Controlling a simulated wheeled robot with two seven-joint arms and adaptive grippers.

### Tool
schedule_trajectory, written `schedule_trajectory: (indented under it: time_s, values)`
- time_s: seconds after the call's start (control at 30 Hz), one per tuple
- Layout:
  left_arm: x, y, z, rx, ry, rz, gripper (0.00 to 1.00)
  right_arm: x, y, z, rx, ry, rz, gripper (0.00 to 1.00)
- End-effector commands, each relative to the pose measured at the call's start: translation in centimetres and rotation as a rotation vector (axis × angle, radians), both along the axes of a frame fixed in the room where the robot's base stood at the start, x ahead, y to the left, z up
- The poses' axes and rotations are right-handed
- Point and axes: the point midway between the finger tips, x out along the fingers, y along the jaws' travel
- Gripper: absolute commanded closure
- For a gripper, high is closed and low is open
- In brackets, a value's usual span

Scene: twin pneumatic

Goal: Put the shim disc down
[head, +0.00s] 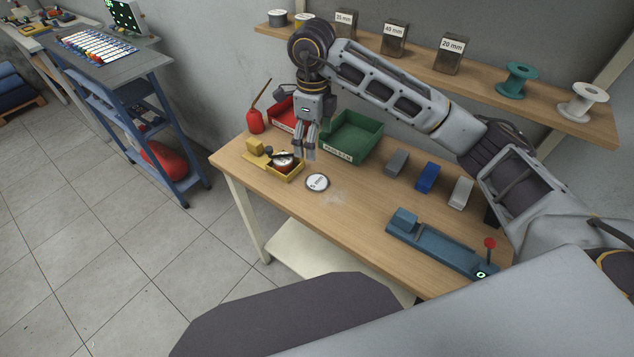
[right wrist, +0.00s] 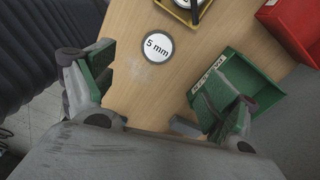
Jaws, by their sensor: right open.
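The shim disc (head: 317,182) is a round, pale disc with a dark rim, marked "5 mm". It lies flat on the wooden workbench (head: 350,222), near its front edge. In the right wrist view the disc (right wrist: 158,46) lies on bare wood, apart from both fingers. My right gripper (head: 304,154) hangs fingers down over the bench, up and left of the disc in the head view. In the right wrist view its fingers (right wrist: 165,102) are spread wide with nothing between them. My left gripper is not in view.
A yellow tray (head: 292,177) holding a round gauge stands left of the disc. Behind are a green bin (head: 374,143), a red bin (head: 279,116) and a red oil can (head: 255,122). Several blocks and a blue fixture (head: 440,248) stand to the right.

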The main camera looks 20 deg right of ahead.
Motion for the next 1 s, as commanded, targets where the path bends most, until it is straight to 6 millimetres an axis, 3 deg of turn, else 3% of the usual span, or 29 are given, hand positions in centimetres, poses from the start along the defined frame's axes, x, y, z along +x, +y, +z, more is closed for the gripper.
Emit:
schedule_trajectory:
  time_s: [0.37,0.7,1.0]
  values:
    - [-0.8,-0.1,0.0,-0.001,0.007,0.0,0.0,0.0,0.0,-0.8,0.0,0.002,0.002,0.13]
    - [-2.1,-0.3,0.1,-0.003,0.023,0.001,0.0,-0.1,0.0,-4.7,-0.001,0.003,0.003,0.13]
    - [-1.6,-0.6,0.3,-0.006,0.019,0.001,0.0,-0.1,-0.1,-8.1,0.0,0.001,0.003,0.13]
